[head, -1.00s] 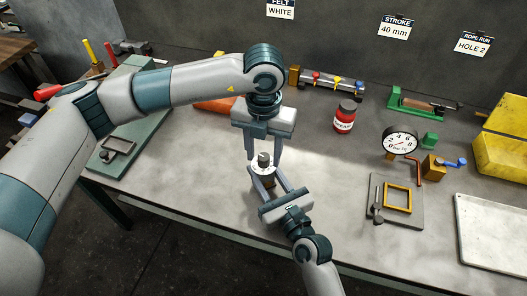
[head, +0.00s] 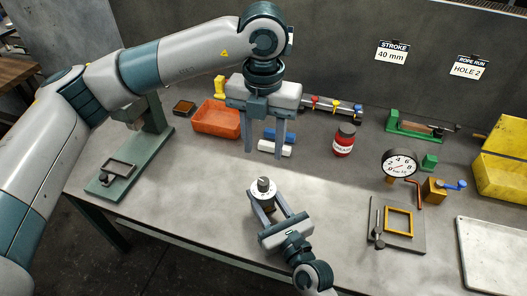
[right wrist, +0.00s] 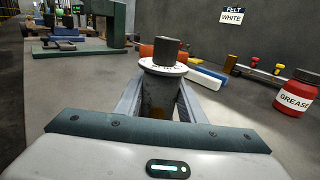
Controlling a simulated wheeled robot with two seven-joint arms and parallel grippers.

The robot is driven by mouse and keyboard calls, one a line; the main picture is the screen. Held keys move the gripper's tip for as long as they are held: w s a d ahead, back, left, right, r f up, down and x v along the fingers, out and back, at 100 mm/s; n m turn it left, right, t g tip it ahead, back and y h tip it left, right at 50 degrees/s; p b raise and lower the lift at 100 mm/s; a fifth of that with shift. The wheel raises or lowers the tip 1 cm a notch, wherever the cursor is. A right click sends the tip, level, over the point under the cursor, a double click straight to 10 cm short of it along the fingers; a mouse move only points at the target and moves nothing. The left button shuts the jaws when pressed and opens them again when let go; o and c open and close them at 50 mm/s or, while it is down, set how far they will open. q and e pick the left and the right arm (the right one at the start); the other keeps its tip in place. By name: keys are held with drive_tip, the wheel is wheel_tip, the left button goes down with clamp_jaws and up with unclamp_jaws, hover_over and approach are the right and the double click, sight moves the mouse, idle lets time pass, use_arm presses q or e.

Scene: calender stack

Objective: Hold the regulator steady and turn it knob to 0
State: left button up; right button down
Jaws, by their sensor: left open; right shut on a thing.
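The regulator shows in the head view as a small upright body with a pale round dial (head: 262,188) and a dark grey knob (head: 263,182) on top. My right gripper (head: 266,199) is shut on the regulator's body from the front. In the right wrist view the grey body (right wrist: 158,95) stands between my two fingers, with the knob (right wrist: 167,50) above the white dial rim (right wrist: 160,67). The dial's marks are too small to read. My left gripper (head: 264,153) is open and empty, pointing down above and behind the knob, apart from it.
An orange bin (head: 216,118), a blue block (head: 279,135) and a white block (head: 275,149) lie behind. A red grease jar (head: 344,141) and a pressure gauge (head: 399,163) stand to the right.

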idle(0.4)
drive_tip(key=c, duration=1.1)
unclamp_jaws()
drive_tip(key=shift+s, duration=0.1)
drive_tip(key=v, duration=1.2)
drive_tip(key=shift+a, duration=0.1)
drive_tip(key=shift+f, duration=0.1)
